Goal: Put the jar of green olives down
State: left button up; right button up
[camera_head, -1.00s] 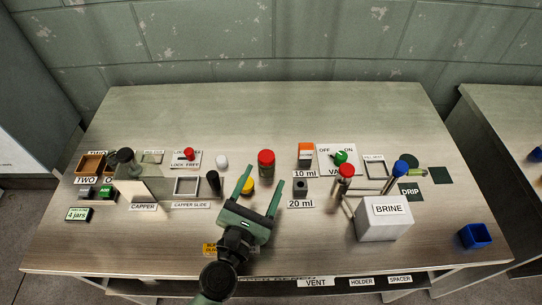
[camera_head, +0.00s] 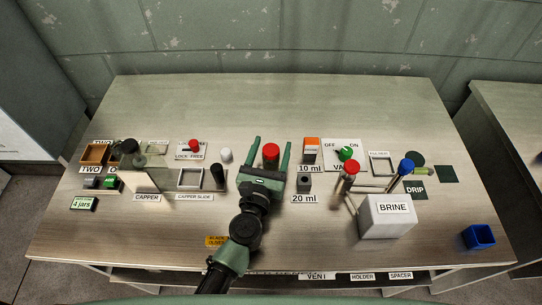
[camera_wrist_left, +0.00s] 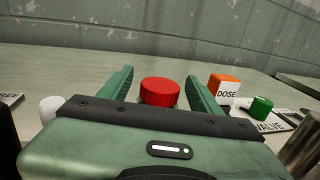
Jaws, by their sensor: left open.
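A red-capped item (camera_head: 271,151) stands on the bench; its red cap (camera_wrist_left: 160,91) also shows in the wrist view. My left gripper (camera_head: 271,142) is open, its two green fingers on either side of this item, with a gap visible on both sides in the wrist view. The gripper body hides the item's lower part, so I cannot tell whether it is the jar of green olives. No readable green olives label shows. My right gripper is not in view.
A white item (camera_head: 226,155) and a dark post (camera_head: 217,174) stand left of the gripper. The orange dose block (camera_head: 311,146), green valve knob (camera_head: 346,153) and brine box (camera_head: 385,218) are to the right. The bench's back strip is clear.

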aim_at(271, 148)
pick_arm(q)
grip_shut()
jog(key=shift+r, duration=0.1)
jog(key=shift+r+p, duration=0.6)
notch_tip(271, 148, up, 19)
jog(key=p, duration=1.8)
